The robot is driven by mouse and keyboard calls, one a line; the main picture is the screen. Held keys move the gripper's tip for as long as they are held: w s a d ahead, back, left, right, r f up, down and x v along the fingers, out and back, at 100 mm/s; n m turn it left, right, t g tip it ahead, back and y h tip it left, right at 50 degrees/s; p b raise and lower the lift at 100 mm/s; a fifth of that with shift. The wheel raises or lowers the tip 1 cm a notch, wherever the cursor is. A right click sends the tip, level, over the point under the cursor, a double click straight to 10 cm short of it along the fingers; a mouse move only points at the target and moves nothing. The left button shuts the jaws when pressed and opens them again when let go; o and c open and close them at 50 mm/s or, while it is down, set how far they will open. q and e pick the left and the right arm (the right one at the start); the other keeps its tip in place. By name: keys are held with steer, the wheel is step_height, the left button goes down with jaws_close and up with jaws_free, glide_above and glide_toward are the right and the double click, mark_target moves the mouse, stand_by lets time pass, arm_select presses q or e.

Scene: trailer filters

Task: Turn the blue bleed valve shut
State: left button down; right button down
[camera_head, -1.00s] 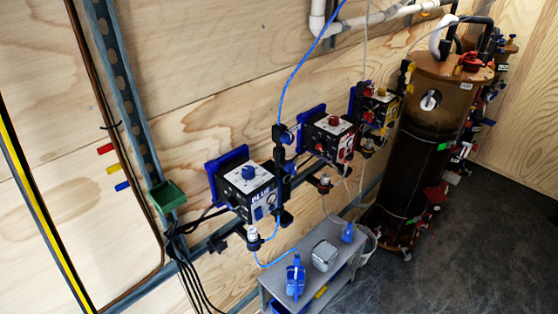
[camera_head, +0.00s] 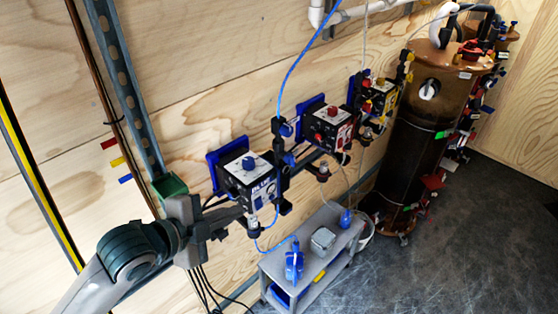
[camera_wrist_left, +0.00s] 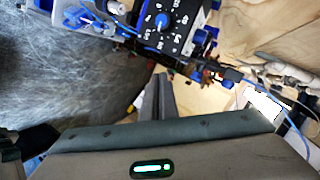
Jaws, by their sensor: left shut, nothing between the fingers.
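The blue pump box (camera_head: 262,190), marked BLUE, is on the wall with a blue knob (camera_head: 249,163) on top. Blue valve-like parts (camera_head: 289,159) sit on the dark fittings at its right; I cannot tell for sure which is the bleed valve. My left gripper (camera_head: 236,214) is shut and empty, pointing right, just left of and below the box front in the head view. In the left wrist view its shut fingers (camera_wrist_left: 162,94) point up towards a black dial face with a blue pointer knob (camera_wrist_left: 162,22), apart from it. My right gripper is out of view.
A grey shelf cart (camera_head: 325,258) with a blue bottle (camera_head: 294,264) stands below the box. A red-knobbed box (camera_head: 333,132) and a yellow box (camera_head: 380,110) follow to the right, then a brown tank (camera_head: 425,150). Blue tubing hangs around the blue box. Floor at right is open.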

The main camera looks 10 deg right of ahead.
arm_select(q)
step_height(320, 180, up, 8)
steer(key=w+d+m+h, duration=0.1)
steer(key=w+m, duration=0.1)
steer(key=m, duration=0.4)
steer(key=shift+w+d+m+g+h, duration=0.2)
steer(key=shift+d+m+g+h, duration=0.1)
steer(key=shift+m, duration=0.1)
steer(key=shift+f, duration=0.1)
